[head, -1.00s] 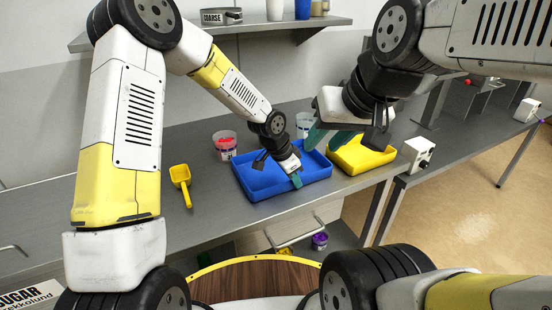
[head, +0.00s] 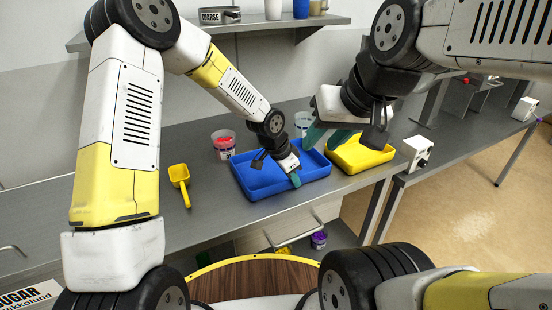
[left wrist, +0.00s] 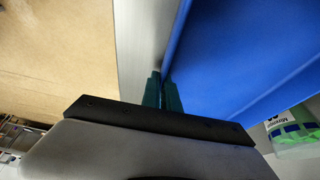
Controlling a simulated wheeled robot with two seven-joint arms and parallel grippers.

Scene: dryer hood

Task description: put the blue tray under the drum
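The blue tray (head: 262,186) lies on the grey bench, left of a yellow tray (head: 375,157). My left gripper (head: 293,176) is at the front wall of the blue tray, fingers pointing down. In the left wrist view its two green fingers (left wrist: 162,92) are close together with the rim of the blue tray (left wrist: 235,50) between them. My right gripper (head: 328,136) hangs above the back right of the blue tray, its teal fingers apart and empty. I cannot make out a drum in these views.
A tub with red contents (head: 223,144) and a white tub (head: 303,124) stand behind the blue tray. A yellow scoop (head: 180,180) lies to its left. A white control box (head: 417,152) sits right of the yellow tray. The bench left of the scoop is clear.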

